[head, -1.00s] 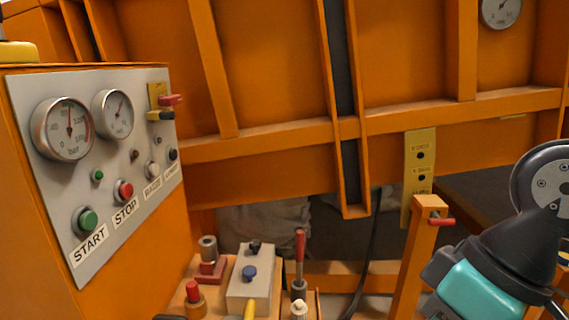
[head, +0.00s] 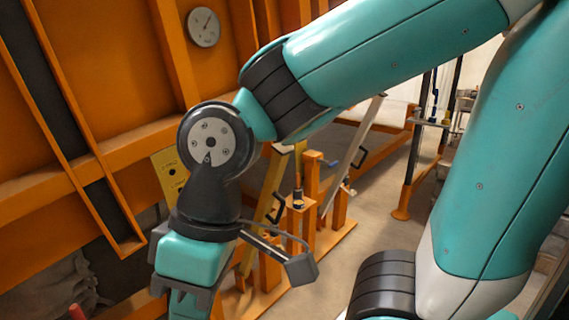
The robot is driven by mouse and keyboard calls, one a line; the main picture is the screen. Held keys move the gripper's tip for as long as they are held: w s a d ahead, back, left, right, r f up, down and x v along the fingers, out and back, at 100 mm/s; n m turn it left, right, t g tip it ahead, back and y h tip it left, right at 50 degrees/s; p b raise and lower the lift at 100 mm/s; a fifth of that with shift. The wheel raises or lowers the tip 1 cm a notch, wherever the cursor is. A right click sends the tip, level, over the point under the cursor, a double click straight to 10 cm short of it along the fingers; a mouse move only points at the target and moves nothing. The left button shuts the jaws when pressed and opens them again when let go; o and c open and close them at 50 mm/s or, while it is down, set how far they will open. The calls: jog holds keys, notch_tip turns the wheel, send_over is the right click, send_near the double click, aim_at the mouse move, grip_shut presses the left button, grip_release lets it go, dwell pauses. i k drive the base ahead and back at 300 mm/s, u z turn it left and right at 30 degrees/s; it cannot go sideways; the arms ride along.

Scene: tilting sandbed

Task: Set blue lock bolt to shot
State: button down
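A small blue piece (head: 332,163) shows at the top of an orange post, just right of my wrist in the head view. It may be the blue lock bolt, but it is too small to tell its position. Another blue part (head: 446,119) is on a stand farther back on the right. My wrist (head: 197,258) hangs at the lower left, in front of the orange posts and well short of the small blue piece. The fingers of my gripper are below the picture's edge, so their state is hidden.
An orange ribbed wall (head: 120,70) with a gauge (head: 203,27) fills the left. A yellow plate (head: 168,172) is partly behind my wrist. Orange posts (head: 339,209) with black handles (head: 358,158) stand at centre. Bare floor (head: 385,185) lies right of them.

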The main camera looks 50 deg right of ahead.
aim_at(330, 165)
jog(key=z, duration=1.65)
jog(key=i, duration=2.2)
jog(key=z, duration=0.2)
